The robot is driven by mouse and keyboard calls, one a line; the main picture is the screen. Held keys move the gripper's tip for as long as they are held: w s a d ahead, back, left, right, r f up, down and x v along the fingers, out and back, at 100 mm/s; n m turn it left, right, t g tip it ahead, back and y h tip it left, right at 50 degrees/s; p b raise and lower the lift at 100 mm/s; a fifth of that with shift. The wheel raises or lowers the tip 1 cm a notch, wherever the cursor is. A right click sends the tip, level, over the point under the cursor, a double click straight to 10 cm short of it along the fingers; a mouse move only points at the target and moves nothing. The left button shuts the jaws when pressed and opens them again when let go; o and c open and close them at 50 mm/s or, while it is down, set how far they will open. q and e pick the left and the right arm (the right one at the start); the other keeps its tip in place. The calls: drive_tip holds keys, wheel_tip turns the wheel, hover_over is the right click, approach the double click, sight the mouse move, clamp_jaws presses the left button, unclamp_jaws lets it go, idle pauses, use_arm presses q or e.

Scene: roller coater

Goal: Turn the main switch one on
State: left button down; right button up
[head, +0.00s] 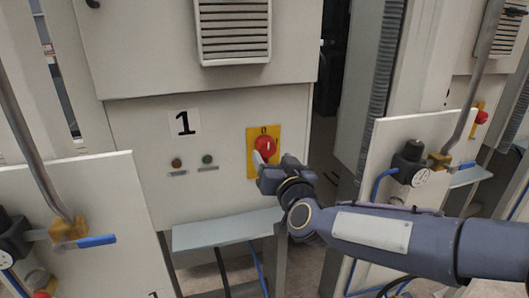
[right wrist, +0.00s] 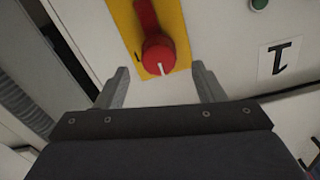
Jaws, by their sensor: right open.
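The main switch one is a red rotary knob (head: 265,146) on a yellow plate (head: 251,171), mounted on the cabinet panel marked "1" (head: 184,123). In the right wrist view the red knob (right wrist: 158,55) shows a white mark at its tip, with the yellow plate (right wrist: 178,22) behind it. My right gripper (head: 266,160) is in front of the plate. In the right wrist view its two fingers (right wrist: 162,84) are apart, one on each side of the knob's end, with gaps to it. Whether the fingertips reach the knob in depth I cannot tell. My left gripper is not in view.
A brown-red light (head: 176,163) and a green light (head: 207,159) sit left of the switch. A vent (head: 234,30) is above, and a grey ledge (head: 225,232) juts out below. Side panels with valves and blue handles (head: 97,241) stand left and right.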

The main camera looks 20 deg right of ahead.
sight(269, 150)
drive_tip(key=shift+w, duration=2.4)
drive_tip(key=shift+c, duration=0.3)
drive_tip(key=c, duration=0.9)
